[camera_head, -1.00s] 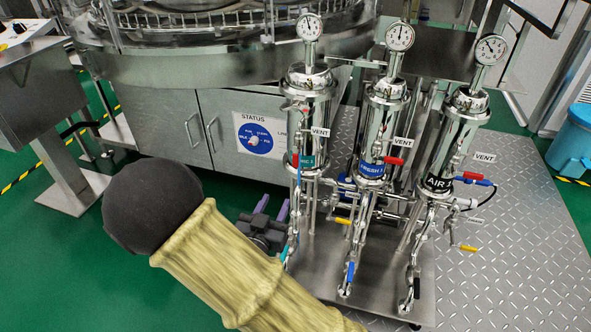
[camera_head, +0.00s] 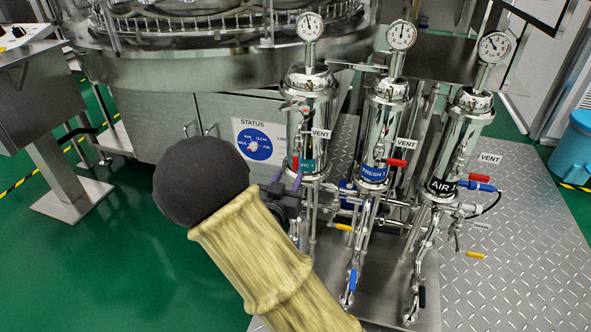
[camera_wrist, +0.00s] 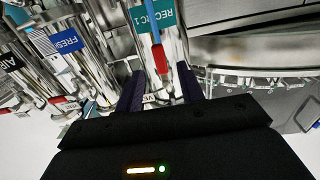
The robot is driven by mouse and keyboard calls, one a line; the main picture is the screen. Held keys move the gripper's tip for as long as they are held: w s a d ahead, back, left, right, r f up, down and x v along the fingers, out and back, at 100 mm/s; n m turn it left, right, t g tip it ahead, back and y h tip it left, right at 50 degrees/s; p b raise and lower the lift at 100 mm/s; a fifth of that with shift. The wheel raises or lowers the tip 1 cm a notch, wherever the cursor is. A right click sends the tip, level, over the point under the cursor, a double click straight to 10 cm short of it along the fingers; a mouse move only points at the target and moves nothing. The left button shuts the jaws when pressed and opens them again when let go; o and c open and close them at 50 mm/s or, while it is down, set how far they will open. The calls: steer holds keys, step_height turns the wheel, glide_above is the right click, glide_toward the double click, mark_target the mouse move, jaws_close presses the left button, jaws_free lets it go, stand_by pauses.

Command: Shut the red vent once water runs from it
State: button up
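Three steel filter housings stand side by side, each with a VENT tag. The left, teal-labelled housing (camera_head: 308,120) has a red vent handle (camera_head: 295,162); in the wrist view this red handle (camera_wrist: 160,58) hangs below a blue part beside the RECIRC 1 label. The blue-labelled FRESH housing has a red vent handle (camera_head: 397,163), and the AIR housing has another red piece (camera_head: 478,177). My gripper (camera_head: 288,180) is by the left housing. In the wrist view its dark purple fingers (camera_wrist: 160,88) are apart, with the red handle between and beyond them, not gripped. I see no running water.
A gauge (camera_head: 310,26) tops each housing. Yellow (camera_head: 344,227), blue (camera_head: 352,280) and black levers sit on the pipes below. A steel cabinet with a round blue STATUS dial (camera_head: 254,145) stands behind.

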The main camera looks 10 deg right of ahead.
mark_target(295, 166)
steer(key=b+x, duration=0.2)
steer(key=x, duration=0.3)
steer(key=shift+w+d+f, duration=0.15)
steer(key=shift+w+d, duration=0.05)
steer(key=shift+w, duration=0.15)
steer(key=shift+w+d, duration=0.3)
steer(key=shift+w, duration=0.2)
jaws_close()
